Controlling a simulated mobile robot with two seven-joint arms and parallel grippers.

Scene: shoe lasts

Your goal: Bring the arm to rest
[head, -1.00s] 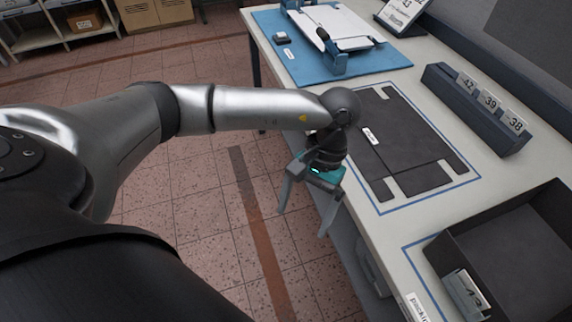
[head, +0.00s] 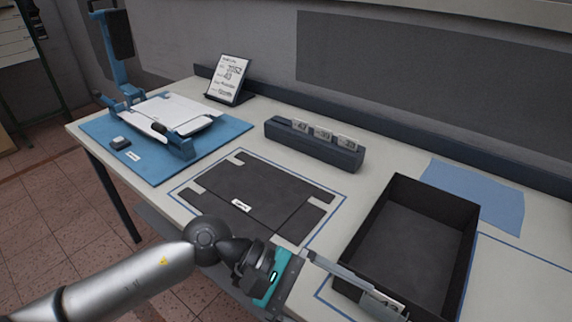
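My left arm comes in from the lower left, over the front edge of the workbench. My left gripper (head: 330,299) points right and down at the bottom of the head view, in front of the dark flat board and by the near corner of the black tray. One long grey finger stands out from the far side of the teal gripper body. The other finger is mostly cut off by the bottom edge. The fingers look spread, and I see nothing held between them. My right gripper is out of view.
The black tray (head: 463,235) has a tag at its near end. A dark flat board (head: 262,190) lies mid-bench. Behind it stands a dark rack (head: 314,147) with number tags. A blue mat (head: 100,128) with a white-topped fixture is left; a sign (head: 229,80) stands at the back.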

